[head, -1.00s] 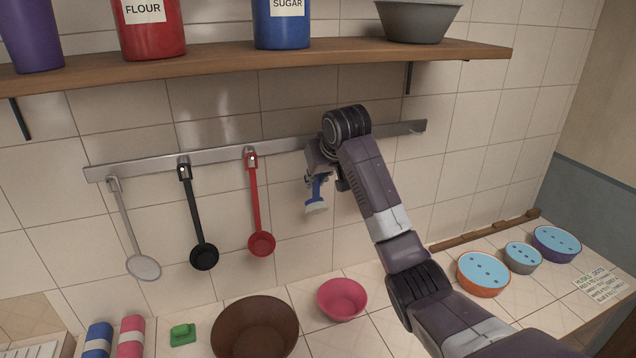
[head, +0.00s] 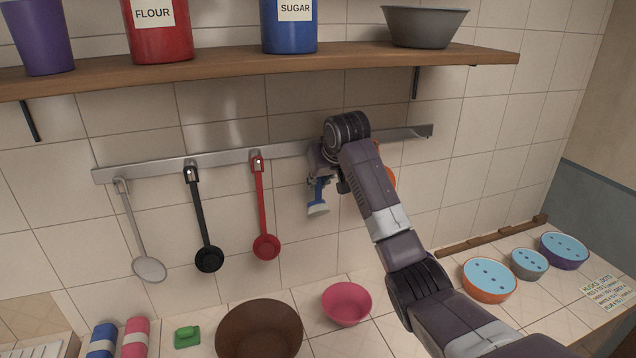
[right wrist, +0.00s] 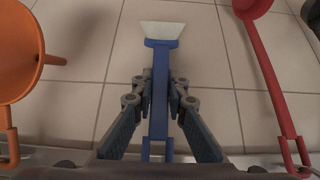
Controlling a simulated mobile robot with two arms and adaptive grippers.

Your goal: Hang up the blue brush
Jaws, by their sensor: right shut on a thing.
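The blue brush (head: 318,195) hangs below my right gripper (head: 322,176) in the head view, its pale bristle end down, close in front of the wall. In the right wrist view the brush (right wrist: 160,75) lies between the two fingers of my right gripper (right wrist: 160,95), which are shut on its blue handle. The metal rail (head: 220,155) runs along the wall. My gripper and wrist cover the part of it behind them, so I cannot tell whether the brush touches a hook. My left gripper is not in view.
On the rail hang a grey ladle (head: 148,268), a black ladle (head: 208,258) and a red ladle (head: 265,245), left of my gripper. An orange funnel (right wrist: 18,60) hangs on the other side. A wooden shelf (head: 300,68) overhangs the rail. Bowls stand on the counter below.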

